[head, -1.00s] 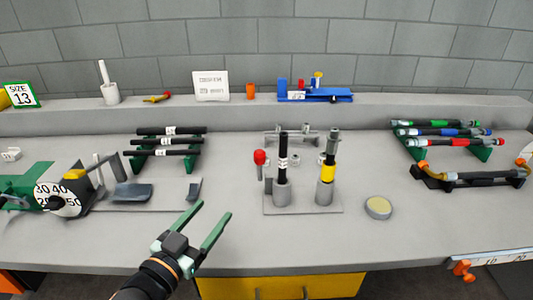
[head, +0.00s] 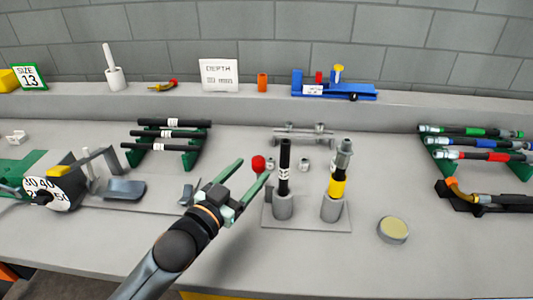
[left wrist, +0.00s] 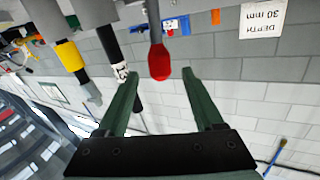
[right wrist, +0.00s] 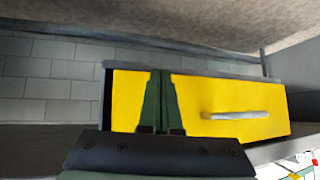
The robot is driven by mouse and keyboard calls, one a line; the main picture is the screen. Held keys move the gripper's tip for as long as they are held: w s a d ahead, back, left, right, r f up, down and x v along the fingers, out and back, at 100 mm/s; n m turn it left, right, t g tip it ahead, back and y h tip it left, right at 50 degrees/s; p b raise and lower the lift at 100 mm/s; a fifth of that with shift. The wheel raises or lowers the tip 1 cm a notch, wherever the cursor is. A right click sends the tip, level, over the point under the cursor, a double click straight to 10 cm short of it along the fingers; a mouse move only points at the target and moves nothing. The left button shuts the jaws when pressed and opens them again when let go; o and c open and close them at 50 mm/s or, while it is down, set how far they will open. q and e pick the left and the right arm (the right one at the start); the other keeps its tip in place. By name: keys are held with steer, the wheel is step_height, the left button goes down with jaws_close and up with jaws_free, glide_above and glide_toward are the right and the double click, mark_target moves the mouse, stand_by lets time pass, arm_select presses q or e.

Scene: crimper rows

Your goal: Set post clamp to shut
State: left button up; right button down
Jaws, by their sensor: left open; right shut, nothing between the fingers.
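The post clamp stand has a grey base plate (head: 308,240) with two grey sockets. A black hose with a white label (head: 284,165) stands upright in the left socket. A black hose with a yellow band (head: 337,187) and a metal end stands in the right one. The clamp lever's red knob (head: 258,164) is at the stand's left side. My left gripper (head: 254,169) is open with its fingertips by the knob. In the left wrist view the red knob (left wrist: 160,62) shows between the open fingers, untouched as far as I can see. My right gripper (right wrist: 159,75) is shut and empty, before a yellow drawer.
The yellow drawer (right wrist: 215,95) has a grey handle. A dial machine (head: 50,192) stands left on the bench. Hose racks stand back left (head: 165,135) and right (head: 475,140). A round tin (head: 393,230) lies right of the stand. The front bench is clear.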

arm_select(q)
steer(key=x, duration=0.7)
steer(key=shift+w+d, duration=0.25)
steer(key=shift+w, duration=0.1)
jaws_close()
stand_by(1.0)
